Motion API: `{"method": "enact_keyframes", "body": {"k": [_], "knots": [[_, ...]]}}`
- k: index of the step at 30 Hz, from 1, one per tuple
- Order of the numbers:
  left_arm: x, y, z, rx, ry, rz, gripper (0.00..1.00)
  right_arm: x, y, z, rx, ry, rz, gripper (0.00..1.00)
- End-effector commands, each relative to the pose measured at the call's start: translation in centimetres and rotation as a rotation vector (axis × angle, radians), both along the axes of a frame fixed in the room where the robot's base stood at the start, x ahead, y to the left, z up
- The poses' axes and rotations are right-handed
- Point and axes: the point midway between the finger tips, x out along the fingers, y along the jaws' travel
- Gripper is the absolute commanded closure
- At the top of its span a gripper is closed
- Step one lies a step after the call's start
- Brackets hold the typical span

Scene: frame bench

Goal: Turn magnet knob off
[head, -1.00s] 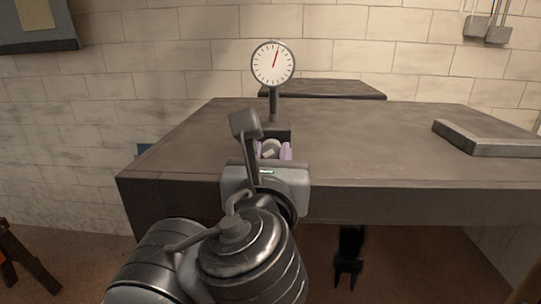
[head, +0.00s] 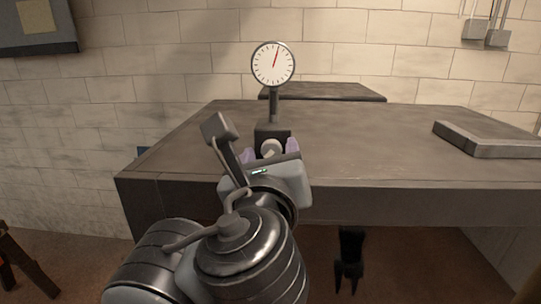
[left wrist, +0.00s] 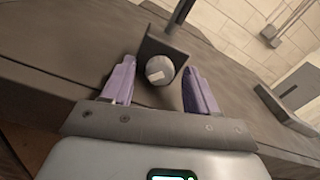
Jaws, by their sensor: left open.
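The magnet knob (left wrist: 160,71) is a round, pale grey knob with a lighter raised bar, on the front of a dark block (left wrist: 162,46). The block (head: 272,131) is the base of the dial gauge (head: 273,64) and stands on the bench. My left gripper (left wrist: 158,88) is open, with one purple finger on each side of the knob and visible gaps between. In the head view the left gripper (head: 271,149) is in front of the block, and the knob (head: 271,147) shows between the fingers.
The bench top (head: 370,145) is mostly clear. A flat grey angled piece (head: 490,140) lies at its right. A dark slab (head: 330,90) is at the back behind the gauge. A brick wall is behind the bench.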

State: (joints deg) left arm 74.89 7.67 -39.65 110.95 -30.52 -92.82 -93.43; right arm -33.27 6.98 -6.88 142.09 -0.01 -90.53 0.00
Motion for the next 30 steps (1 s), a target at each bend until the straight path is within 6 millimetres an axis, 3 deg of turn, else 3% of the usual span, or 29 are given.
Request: {"method": "enact_keyframes", "body": {"k": [8, 21, 30], "knots": [[-1.1, -0.1, -0.1, -0.001, 0.000, -0.004, 0.41, 0.0, 0.1, -0.2, 0.007, 0.000, -0.004, 0.57], [-8.2, 0.4, -0.1, -0.002, -0.001, -0.004, 0.41, 0.0, 0.1, -1.2, 0.005, 0.000, -0.004, 0.57], [-10.7, 0.6, 0.0, -0.001, 0.000, -0.001, 0.41, 0.0, -0.1, -1.5, -0.004, 0.000, 0.003, 0.57]]}}
